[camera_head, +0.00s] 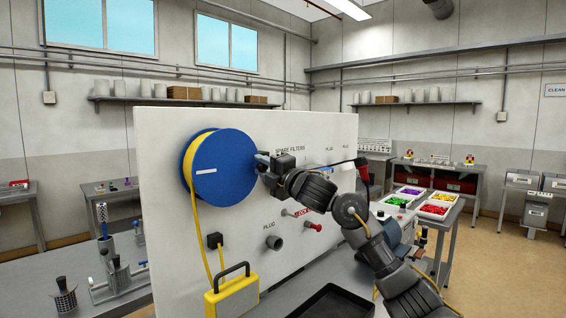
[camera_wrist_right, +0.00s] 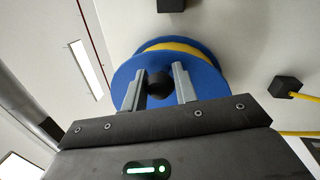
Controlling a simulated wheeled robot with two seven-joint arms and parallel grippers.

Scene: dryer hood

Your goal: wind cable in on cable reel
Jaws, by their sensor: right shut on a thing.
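The cable reel (camera_head: 225,175) is a blue disc with a white mark, mounted on the upright white panel. Yellow cable (camera_head: 198,235) is wound behind the disc and hangs down to a yellow box with a dark handle (camera_head: 232,297). My right gripper (camera_head: 262,161) is at the right edge of the disc. In the right wrist view, its two fingers (camera_wrist_right: 159,88) are on either side of the reel's round black knob (camera_wrist_right: 158,86), shut on it. The yellow cable also shows behind the disc there (camera_wrist_right: 178,46). My left gripper is not in view.
The white panel (camera_head: 165,240) also carries a black block (camera_head: 214,240), a grey plug socket (camera_head: 273,242) and a red-handled part (camera_head: 312,226) below my right arm. A black tray (camera_head: 335,303) lies in front. Trays of coloured pieces (camera_head: 410,192) stand further right.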

